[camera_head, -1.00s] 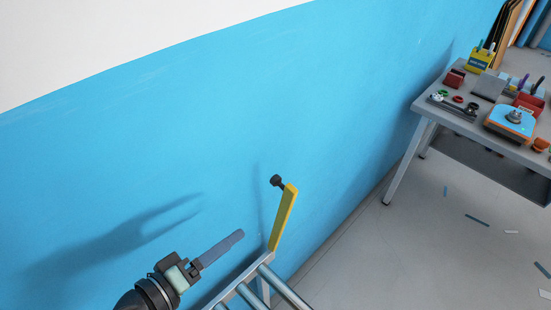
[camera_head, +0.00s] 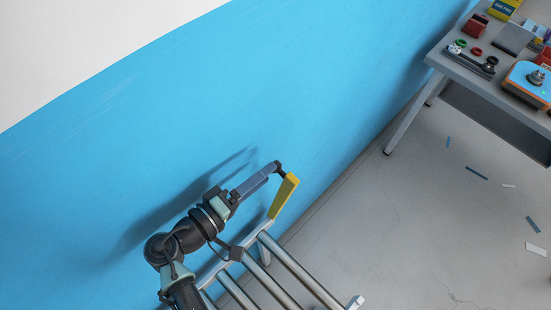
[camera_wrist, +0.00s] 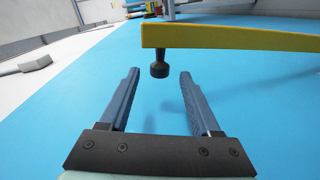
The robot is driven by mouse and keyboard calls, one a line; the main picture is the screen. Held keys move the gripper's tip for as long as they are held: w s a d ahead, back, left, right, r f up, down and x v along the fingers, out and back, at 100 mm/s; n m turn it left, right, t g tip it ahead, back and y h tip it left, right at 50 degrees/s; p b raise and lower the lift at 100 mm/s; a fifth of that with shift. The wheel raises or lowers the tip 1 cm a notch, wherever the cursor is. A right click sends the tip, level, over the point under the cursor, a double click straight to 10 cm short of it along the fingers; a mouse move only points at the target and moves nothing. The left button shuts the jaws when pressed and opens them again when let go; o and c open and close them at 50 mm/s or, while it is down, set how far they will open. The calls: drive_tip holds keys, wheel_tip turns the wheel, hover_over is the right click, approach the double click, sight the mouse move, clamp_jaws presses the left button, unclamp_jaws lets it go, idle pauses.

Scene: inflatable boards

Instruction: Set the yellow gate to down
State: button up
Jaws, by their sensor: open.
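The yellow gate (camera_head: 285,195) is a flat bar standing up, tilted a little to the right, at the end of a metal roller frame. A black knob (camera_head: 279,167) sticks out near its top; it also shows in the wrist view (camera_wrist: 160,68), below the end of the yellow bar (camera_wrist: 225,38). My gripper (camera_head: 272,168) reaches the knob from the left. In the wrist view my gripper (camera_wrist: 160,74) is open, its two blue-grey fingers on either side of the knob, with gaps visible. I cannot tell how deep the knob sits between them.
The roller frame (camera_head: 292,266) lies below and right of my arm. A blue wall (camera_head: 130,120) runs close behind the gate and gripper. A grey table (camera_head: 455,68) with small items stands at the upper right. The floor between is open, with scattered strips.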

drive_tip(key=shift+p+x, duration=0.45)
drive_tip(key=shift+x, duration=1.85)
drive_tip(key=shift+r, duration=0.1)
clamp_jaws()
